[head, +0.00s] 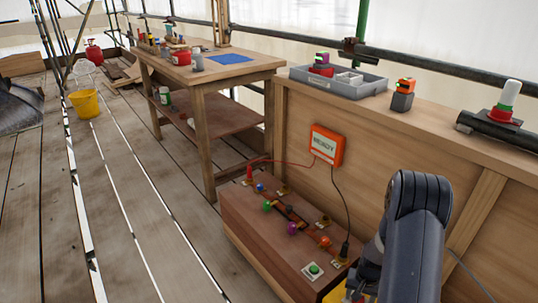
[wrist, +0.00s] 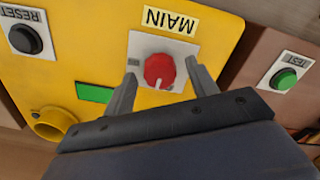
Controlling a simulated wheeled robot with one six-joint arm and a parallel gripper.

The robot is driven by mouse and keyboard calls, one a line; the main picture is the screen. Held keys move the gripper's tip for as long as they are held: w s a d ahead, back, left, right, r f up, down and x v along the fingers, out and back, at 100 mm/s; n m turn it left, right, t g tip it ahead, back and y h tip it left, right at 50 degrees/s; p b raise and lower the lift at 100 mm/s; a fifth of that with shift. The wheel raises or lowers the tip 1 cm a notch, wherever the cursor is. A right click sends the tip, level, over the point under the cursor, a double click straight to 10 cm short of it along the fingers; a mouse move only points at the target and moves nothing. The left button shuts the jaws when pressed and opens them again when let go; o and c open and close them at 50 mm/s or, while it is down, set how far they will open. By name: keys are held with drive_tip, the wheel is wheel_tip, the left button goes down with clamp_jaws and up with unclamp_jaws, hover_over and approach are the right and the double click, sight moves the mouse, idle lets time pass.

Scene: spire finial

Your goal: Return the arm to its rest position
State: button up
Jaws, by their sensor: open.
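My arm (head: 412,235) reaches down at the lower right of the head view, where my gripper (head: 355,291) is only partly seen at the bottom edge. In the wrist view my gripper (wrist: 160,75) is open. Its two fingers stand on either side of a red knob (wrist: 160,70) on a white plate, under an upside-down MAIN label. I cannot tell whether the fingers touch the knob. The plate is on a yellow box (wrist: 90,35).
The yellow box has a black RESET button (wrist: 25,39) and a green panel (wrist: 94,92). A green TEST button (wrist: 284,80) is beside it. A wooden box (head: 250,232) with wires to an orange READY sign (head: 326,146) stands by the wooden wall. Open plank floor (head: 120,220) lies left.

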drive_tip(key=m, duration=0.6)
drive_tip(key=shift+p, duration=0.4)
drive_tip(key=shift+r+p, duration=0.4)
drive_tip(key=shift+r, duration=0.9)
